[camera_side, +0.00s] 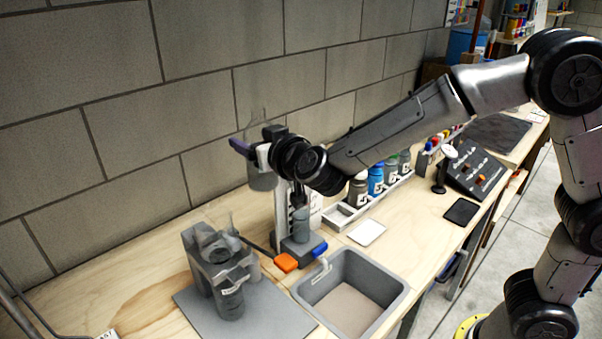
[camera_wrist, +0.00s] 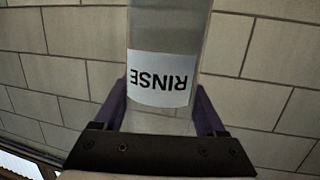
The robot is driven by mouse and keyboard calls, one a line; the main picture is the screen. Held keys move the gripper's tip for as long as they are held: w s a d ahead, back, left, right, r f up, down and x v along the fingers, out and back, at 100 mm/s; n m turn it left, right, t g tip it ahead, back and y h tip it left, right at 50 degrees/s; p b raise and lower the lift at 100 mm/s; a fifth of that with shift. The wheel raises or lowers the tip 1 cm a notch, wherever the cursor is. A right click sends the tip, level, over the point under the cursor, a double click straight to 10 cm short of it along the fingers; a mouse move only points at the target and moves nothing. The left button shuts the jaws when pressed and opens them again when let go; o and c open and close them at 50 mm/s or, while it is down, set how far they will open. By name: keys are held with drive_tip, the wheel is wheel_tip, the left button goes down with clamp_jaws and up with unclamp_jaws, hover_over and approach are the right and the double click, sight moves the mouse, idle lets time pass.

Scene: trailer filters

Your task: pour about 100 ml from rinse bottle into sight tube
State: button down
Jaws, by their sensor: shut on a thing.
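The rinse bottle (camera_wrist: 165,55) is a clear bottle with a white label reading RINSE, upside down in the wrist view. My gripper (camera_wrist: 163,115) is shut on it, with a purple finger on each side. In the side view my gripper (camera_side: 252,152) holds the rinse bottle (camera_side: 262,178) upright in the air near the wall, partly hidden behind the gripper. The sight tube (camera_side: 301,222) seems to be the clear tube standing on a grey base against a white scale. It is below and to the right of the bottle, and its top is hidden by my wrist.
A grey sink (camera_side: 350,290) is set in the bench front. A grey filter stand (camera_side: 215,262) with a container stands on a mat (camera_side: 270,318) at left. Orange (camera_side: 287,262) and blue (camera_side: 320,250) handles sit by the tube base. Several bottles stand in a rack (camera_side: 345,213) at right.

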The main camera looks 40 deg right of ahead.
idle(0.4)
wheel_tip(320, 180, down, 6)
drive_tip(key=shift+s+r, duration=0.1)
drive_tip(key=shift+r, duration=0.15)
drive_tip(key=shift+d+r+m, duration=0.1)
drive_tip(key=shift+m, duration=0.2)
drive_tip(key=shift+d+r+m+y, duration=0.1)
drive_tip(key=shift+d+m+y, duration=0.15)
drive_tip(key=shift+m, duration=0.35)
drive_tip(key=m+y, duration=0.1)
drive_tip(key=m, duration=0.1)
drive_tip(key=d+r+m, duration=0.1)
drive_tip(key=r+m+y, duration=0.1)
drive_tip(key=m, duration=0.1)
drive_tip(key=shift+d+r+m+g+y, duration=0.1)
drive_tip(key=shift+d+m+g+y, duration=0.05)
drive_tip(key=shift+m+g+y, duration=0.2)
idle(0.5)
drive_tip(key=shift+a+f+m+y, duration=0.5)
drive_tip(key=shift+m+y, duration=0.2)
drive_tip(key=shift+m, duration=0.35)
idle(3.3)
